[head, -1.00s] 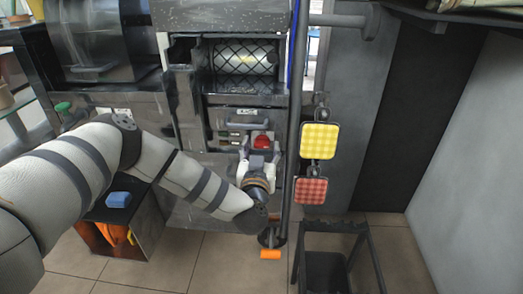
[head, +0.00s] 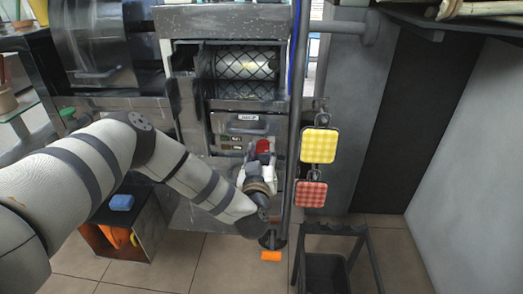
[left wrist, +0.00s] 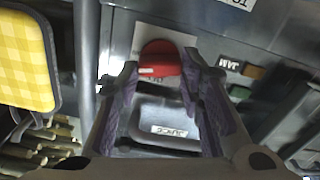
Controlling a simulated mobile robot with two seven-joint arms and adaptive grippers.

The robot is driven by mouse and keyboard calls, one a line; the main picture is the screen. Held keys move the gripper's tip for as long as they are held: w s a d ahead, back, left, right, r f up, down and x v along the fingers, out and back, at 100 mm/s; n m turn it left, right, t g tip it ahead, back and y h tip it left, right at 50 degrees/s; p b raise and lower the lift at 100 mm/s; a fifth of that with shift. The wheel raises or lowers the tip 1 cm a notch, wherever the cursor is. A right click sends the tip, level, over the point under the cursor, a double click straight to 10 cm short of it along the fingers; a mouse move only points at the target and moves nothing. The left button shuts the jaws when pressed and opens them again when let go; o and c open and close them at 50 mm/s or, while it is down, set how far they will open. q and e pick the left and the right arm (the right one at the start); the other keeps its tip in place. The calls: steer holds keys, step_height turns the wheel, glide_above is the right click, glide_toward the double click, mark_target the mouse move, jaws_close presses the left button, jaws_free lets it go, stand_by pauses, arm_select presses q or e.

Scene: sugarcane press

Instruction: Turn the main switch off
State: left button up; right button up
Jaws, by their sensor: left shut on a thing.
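The main switch is a red knob (head: 263,146) on the front panel of the grey press. In the left wrist view the red knob (left wrist: 158,57) shows between the fingertips, on a pale plate, with a light mark on its face. My left gripper (head: 261,156) is at the knob in the head view, and its fingers hide part of it. In the left wrist view the gripper (left wrist: 160,72) has its purple-grey fingers on both sides of the knob, shut on it. My right gripper is in neither view.
A labelled drawer-like handle (head: 245,124) and small green switches (head: 231,140) are beside the knob. A vertical pole (head: 293,130) stands just right of the gripper, with yellow (head: 318,146) and red (head: 311,194) checkered pads. A dark bin frame (head: 332,262) stands on the floor.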

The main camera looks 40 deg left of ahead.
arm_select(q)
steer(key=n, duration=0.2)
steer(key=shift+n, duration=0.4)
steer(key=n, duration=0.4)
steer(key=shift+s+f+n, duration=0.1)
steer(key=shift+n, duration=0.2)
steer(key=n, duration=0.4)
steer(key=shift+f, duration=0.1)
steer(key=shift+n+b, duration=0.3)
steer(key=shift+n, duration=1.5)
steer(key=o, duration=1.2)
steer(key=shift+c, duration=0.2)
